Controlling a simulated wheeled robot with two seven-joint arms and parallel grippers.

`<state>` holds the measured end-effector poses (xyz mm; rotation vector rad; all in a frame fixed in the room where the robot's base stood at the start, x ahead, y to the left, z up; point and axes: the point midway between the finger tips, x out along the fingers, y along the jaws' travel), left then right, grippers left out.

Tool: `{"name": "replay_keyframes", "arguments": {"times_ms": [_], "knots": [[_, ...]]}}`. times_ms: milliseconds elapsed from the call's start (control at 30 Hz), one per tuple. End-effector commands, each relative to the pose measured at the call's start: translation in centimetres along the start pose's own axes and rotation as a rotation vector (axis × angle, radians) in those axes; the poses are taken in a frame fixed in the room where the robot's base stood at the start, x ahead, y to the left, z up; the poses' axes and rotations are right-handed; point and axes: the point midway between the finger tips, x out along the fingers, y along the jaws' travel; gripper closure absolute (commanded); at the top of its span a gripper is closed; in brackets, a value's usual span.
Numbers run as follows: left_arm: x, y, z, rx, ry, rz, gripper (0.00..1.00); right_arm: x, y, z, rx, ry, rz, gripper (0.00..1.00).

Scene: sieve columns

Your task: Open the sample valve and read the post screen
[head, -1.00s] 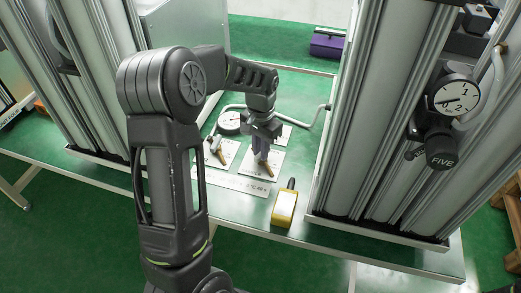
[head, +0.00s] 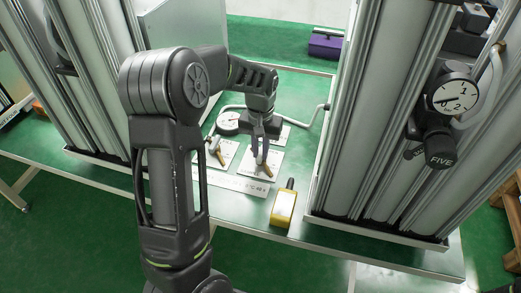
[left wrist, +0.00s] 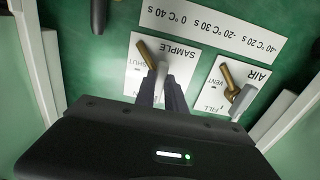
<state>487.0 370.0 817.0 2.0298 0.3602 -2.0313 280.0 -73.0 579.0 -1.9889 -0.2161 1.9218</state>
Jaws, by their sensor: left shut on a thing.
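The sample valve sits on a white plate marked SAMPLE and SHUT, seen upside down in the left wrist view. My left gripper (left wrist: 162,88) is shut on that grey handle. In the head view my left gripper (head: 261,150) points down at the sample plate (head: 258,184), with the brass lever (head: 266,170) just in front of its fingertips. No lit post screen can be made out. My right gripper does not show.
The air valve (left wrist: 229,77) stands beside the sample valve. A yellow handheld device (head: 284,207) lies near the bench's front edge. Tall metal columns flank the space; the right one carries a round dial (head: 455,97) and a knob marked FIVE (head: 440,148). A bent pipe (head: 316,116) runs behind.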

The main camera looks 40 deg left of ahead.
Motion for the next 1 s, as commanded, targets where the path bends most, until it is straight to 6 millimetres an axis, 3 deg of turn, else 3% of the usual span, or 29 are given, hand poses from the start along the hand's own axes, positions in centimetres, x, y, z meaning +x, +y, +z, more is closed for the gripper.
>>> {"name": "replay_keyframes", "arguments": {"times_ms": [100,133,367,733,1000], "knots": [[-0.1,0.0,-0.1,-0.003,0.002,0.001,1.00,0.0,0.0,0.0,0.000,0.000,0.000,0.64],[-0.1,0.0,-0.1,-0.003,0.002,0.001,0.83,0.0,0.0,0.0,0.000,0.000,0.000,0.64],[0.0,0.0,0.0,-0.001,0.001,0.001,0.64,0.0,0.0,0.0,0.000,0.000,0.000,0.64],[-0.6,0.0,-0.1,0.000,0.003,0.001,0.64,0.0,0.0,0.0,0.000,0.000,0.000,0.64],[-4.4,0.0,-0.1,0.000,0.005,0.001,0.64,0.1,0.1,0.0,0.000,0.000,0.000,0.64]]}}
